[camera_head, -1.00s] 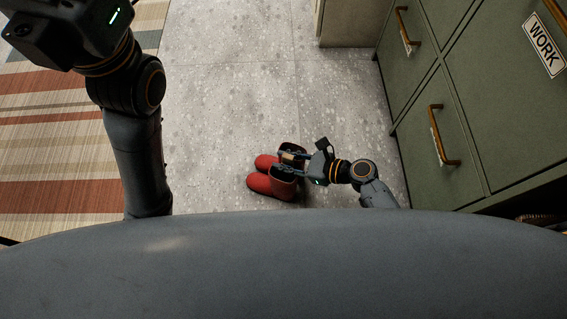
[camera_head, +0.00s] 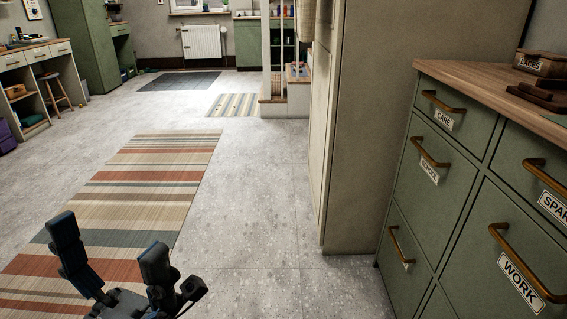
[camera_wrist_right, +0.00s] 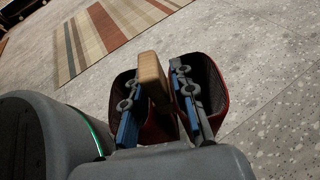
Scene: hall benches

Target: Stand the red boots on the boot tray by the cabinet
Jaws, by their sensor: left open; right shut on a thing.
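The red boots show in the right wrist view as two dark-lined open shafts side by side, a left one (camera_wrist_right: 120,88) and a right one (camera_wrist_right: 212,82). My right gripper (camera_wrist_right: 154,74) is shut on them from above, with a tan wooden-looking piece (camera_wrist_right: 152,76) between its fingers. The boots' feet are hidden, and I cannot tell whether they touch the floor. My left gripper (camera_head: 108,243) is open and empty at the bottom left of the head view, above the striped rug. The boots and right gripper are outside the head view. No boot tray shows.
A green drawer cabinet (camera_head: 428,205) with labelled drawers stands at the right, beside a tall beige cabinet (camera_head: 365,120). The striped rug (camera_head: 165,177) lies at the left. The grey floor (camera_head: 262,190) between is clear. A bench and stool (camera_head: 55,88) stand far left.

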